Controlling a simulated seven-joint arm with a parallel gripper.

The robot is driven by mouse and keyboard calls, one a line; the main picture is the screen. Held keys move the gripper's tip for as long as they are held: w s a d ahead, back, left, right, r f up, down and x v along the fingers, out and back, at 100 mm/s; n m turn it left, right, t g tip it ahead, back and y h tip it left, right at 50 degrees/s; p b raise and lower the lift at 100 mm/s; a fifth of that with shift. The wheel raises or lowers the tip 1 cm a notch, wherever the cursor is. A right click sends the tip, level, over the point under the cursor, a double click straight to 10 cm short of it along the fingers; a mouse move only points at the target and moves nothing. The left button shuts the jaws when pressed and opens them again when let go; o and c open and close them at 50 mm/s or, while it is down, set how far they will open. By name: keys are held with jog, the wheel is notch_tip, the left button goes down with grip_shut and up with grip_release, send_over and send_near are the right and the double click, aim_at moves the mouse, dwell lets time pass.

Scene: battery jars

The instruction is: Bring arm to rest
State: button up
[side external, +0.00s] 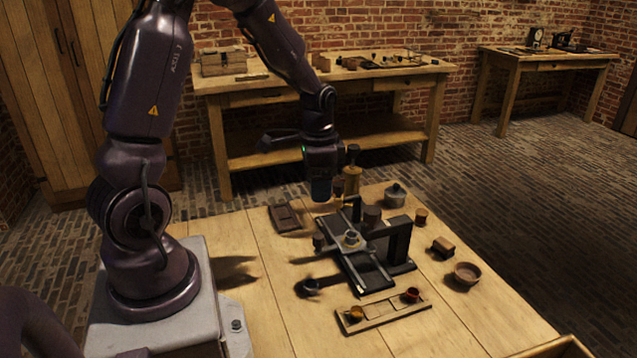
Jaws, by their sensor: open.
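My gripper (321,190) hangs pointing down above the far middle of the wooden table (270,325). It is open, and I see nothing held in it, though its fingers are dark and small in this view. It is apart from the table top.
A shallow wooden tray (384,315) holds an amber cup and a red cup near the front. A bowl (467,273), a small dark block (443,247), a lidded pot (395,195) and a brown cup (420,217) stand right. A dark tray (285,217) lies left. The table's left front is clear.

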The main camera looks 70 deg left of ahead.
jog(key=s+d+r+n+t, duration=0.1)
jog(key=s+d+r+t, duration=0.1)
jog(key=s+d+r, duration=0.3)
jog(key=s+d+r+n+t, duration=0.1)
jog(key=s+d+r+t, duration=0.2)
jog(key=d+r, duration=0.7)
notch_tip(320, 180, up, 3)
jog(key=s, duration=0.2)
jog(key=shift+s+d+t, duration=0.25)
jog(key=shift+s+t, duration=0.05)
